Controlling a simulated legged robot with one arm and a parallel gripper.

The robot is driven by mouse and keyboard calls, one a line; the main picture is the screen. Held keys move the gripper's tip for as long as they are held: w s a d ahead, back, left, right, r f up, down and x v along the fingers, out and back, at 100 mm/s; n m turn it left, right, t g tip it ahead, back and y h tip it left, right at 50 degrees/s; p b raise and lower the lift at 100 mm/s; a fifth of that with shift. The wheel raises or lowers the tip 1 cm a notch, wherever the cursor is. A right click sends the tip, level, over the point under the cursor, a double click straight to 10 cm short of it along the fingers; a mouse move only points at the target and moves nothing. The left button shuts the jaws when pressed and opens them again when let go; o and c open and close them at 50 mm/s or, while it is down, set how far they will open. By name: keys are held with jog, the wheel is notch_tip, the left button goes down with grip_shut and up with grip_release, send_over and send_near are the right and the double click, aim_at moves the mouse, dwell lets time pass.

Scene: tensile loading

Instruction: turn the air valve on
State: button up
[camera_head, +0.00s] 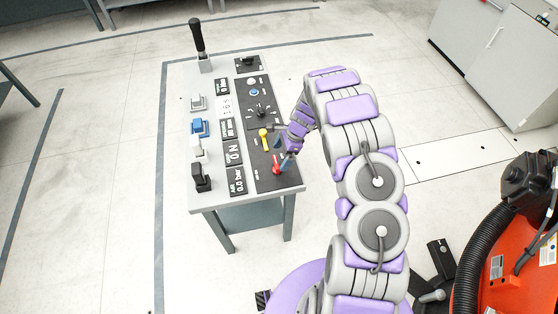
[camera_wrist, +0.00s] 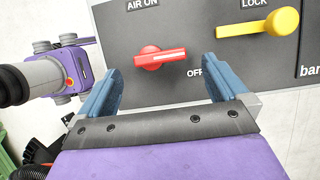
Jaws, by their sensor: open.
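The air valve is a red knob with a white line (camera_wrist: 160,58) on a dark panel in the wrist view. Its white line lies nearly level, pointing to the right. "AIR ON" is printed above it and "OFF" to its lower right. It also shows as a red handle (camera_head: 277,168) near the console's front end in the head view. My gripper (camera_wrist: 167,85) is open, its two blue fingers apart. The knob appears between and just beyond the fingertips, with nothing held. In the head view my gripper (camera_head: 284,155) is close above the red handle; contact cannot be told.
A yellow lock handle (camera_wrist: 272,23) is right of the red knob. The grey console (camera_head: 200,75) carries several switches, a black lever (camera_head: 197,38) and a display reading 0.0 bar (camera_head: 238,184). An orange machine with a black hose (camera_head: 505,270) stands at lower right. Floor left of the console is clear.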

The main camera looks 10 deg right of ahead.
aim_at(276, 161)
jog(key=shift+a+f, duration=0.95)
jog(key=shift+f, duration=0.25)
jog(key=shift+a+f, duration=0.15)
jog(key=shift+f, duration=0.25)
jog(key=shift+d+f, duration=0.1)
jog(key=shift+d, duration=0.45)
jog(key=shift+c, duration=0.3)
jog(key=shift+a, duration=0.45)
jog(key=c, duration=0.4)
jog(key=shift+d, duration=0.1)
jog(key=c, duration=0.6)
